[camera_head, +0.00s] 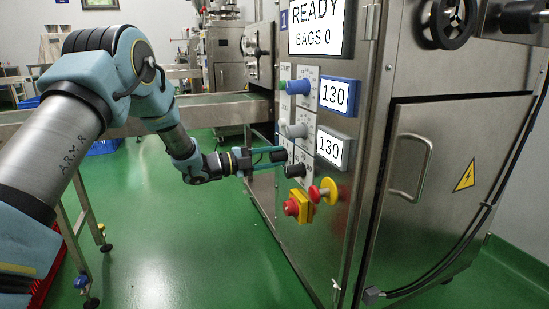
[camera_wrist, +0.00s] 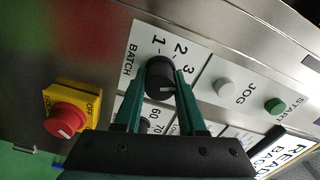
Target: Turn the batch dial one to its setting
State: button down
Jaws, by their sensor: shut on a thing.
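The batch dial (camera_wrist: 160,72) is a black round knob on a white plate marked BATCH with the numbers 1, 2 and 3, seen in the wrist view. My gripper (camera_wrist: 163,80) is shut on it, with one teal finger on either side. A pale mark shows on the dial's face, but I cannot tell clearly which number it points at. In the head view my gripper (camera_head: 281,156) reaches the lower left part of the machine's control panel, and its fingers largely hide the dial.
A grey JOG button (camera_wrist: 226,88) and a green START button (camera_wrist: 273,105) are beside the dial. A red knob on a yellow OFF base (camera_wrist: 66,121) is close by.

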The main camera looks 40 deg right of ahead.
jog(key=shift+c, duration=2.4)
grip_release()
jog(key=p+v, duration=0.3)
jog(key=v, duration=0.8)
